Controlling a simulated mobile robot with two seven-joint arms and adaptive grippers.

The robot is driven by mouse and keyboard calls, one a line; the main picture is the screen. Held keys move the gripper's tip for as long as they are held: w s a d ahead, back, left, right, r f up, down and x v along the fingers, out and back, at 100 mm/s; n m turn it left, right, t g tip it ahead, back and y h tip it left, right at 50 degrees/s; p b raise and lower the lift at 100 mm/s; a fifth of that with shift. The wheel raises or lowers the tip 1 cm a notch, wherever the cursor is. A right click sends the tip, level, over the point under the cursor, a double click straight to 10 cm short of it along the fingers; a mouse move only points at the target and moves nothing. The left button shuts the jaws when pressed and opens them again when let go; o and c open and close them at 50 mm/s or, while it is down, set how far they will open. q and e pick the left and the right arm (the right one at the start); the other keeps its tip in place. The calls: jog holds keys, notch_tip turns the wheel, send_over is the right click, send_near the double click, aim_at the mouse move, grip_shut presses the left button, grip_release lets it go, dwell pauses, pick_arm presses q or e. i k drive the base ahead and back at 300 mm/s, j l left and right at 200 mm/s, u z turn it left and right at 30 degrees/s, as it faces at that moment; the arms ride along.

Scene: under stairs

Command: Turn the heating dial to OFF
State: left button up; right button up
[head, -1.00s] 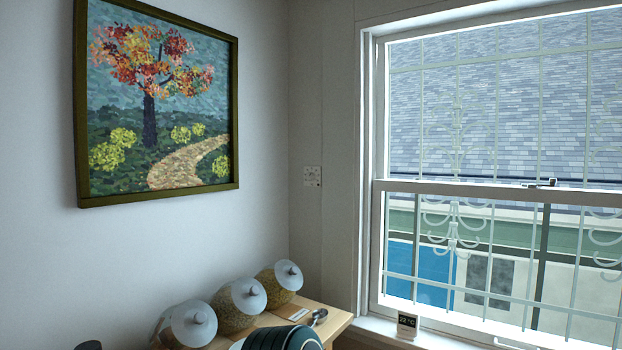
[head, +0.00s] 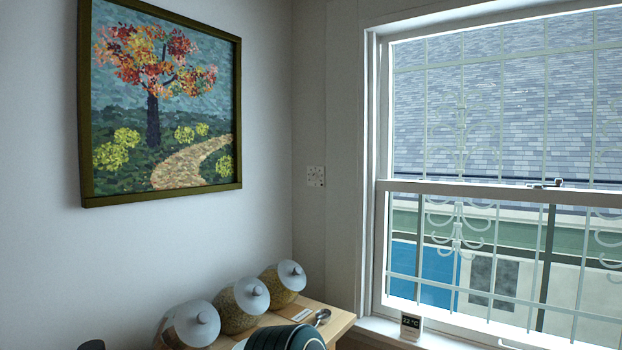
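A small white square wall plate (head: 315,176) is on the narrow wall between the picture corner and the window. It has small dark marks and looks like the heating dial, but it is too small for me to read its setting. Neither of my grippers is in view.
A wooden table (head: 341,322) below holds several glass jars with pale lids (head: 291,274), a metal scoop (head: 322,316) and a dark striped rounded thing (head: 287,338). A small display reading 22 °C (head: 411,325) stands on the sill of the barred window. A framed tree painting (head: 160,100) hangs at left.

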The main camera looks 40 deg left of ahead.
aim_at(313, 176)
jog(key=i+u, duration=0.4)
jog(key=i, duration=0.7)
